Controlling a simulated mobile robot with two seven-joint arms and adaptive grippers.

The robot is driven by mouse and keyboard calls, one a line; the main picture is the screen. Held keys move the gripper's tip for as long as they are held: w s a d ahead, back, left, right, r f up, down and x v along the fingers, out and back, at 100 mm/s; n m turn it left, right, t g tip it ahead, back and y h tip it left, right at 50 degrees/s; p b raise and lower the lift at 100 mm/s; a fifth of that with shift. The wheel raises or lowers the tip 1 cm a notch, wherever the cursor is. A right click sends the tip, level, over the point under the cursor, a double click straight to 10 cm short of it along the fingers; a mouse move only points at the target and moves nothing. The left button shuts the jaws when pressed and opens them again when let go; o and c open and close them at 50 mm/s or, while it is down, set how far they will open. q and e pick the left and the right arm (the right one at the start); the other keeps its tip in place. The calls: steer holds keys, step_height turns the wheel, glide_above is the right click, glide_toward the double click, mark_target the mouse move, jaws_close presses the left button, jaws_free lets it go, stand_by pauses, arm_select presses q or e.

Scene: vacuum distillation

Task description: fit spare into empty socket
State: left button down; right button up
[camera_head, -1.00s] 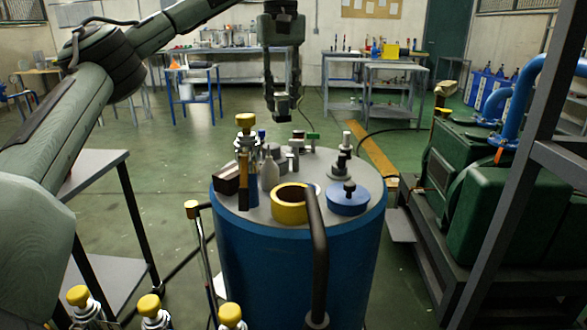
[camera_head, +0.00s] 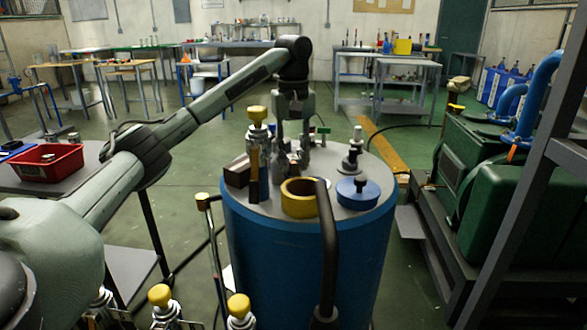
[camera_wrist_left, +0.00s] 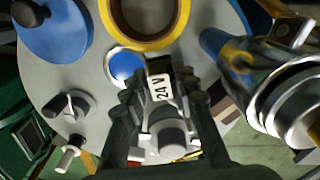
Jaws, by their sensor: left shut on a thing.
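My left gripper (camera_head: 292,148) is low over the grey top (camera_head: 340,178) of the blue drum, behind the yellow ring. In the left wrist view its fingers (camera_wrist_left: 165,92) are shut on a small grey part with a white "24 V" label (camera_wrist_left: 160,89). I take this part to be the spare. Its lower end is hidden, so I cannot tell whether it touches the drum top. A small blue-and-white disc (camera_wrist_left: 126,66) lies just beside it. I cannot make out the empty socket. My right gripper is not in view.
On the drum top stand the yellow ring (camera_head: 299,199), a blue knobbed disc (camera_head: 357,193), a dark-and-grey fitting (camera_head: 352,160), a brown block (camera_head: 237,171) and a yellow-capped valve (camera_head: 256,130). A curved black pipe (camera_head: 327,245) rises in front. Green machinery (camera_head: 500,200) stands right.

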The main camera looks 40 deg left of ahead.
mark_target(294, 158)
arm_select(q)
steer(key=shift+f, duration=1.3)
steer(key=c, duration=1.2)
jaws_free()
step_height(294, 158, up, 11)
steer(key=shift+r, duration=0.55)
steer(key=shift+c, duration=1.2)
steer(key=shift+d, duration=0.1)
steer(key=shift+c, duration=0.5)
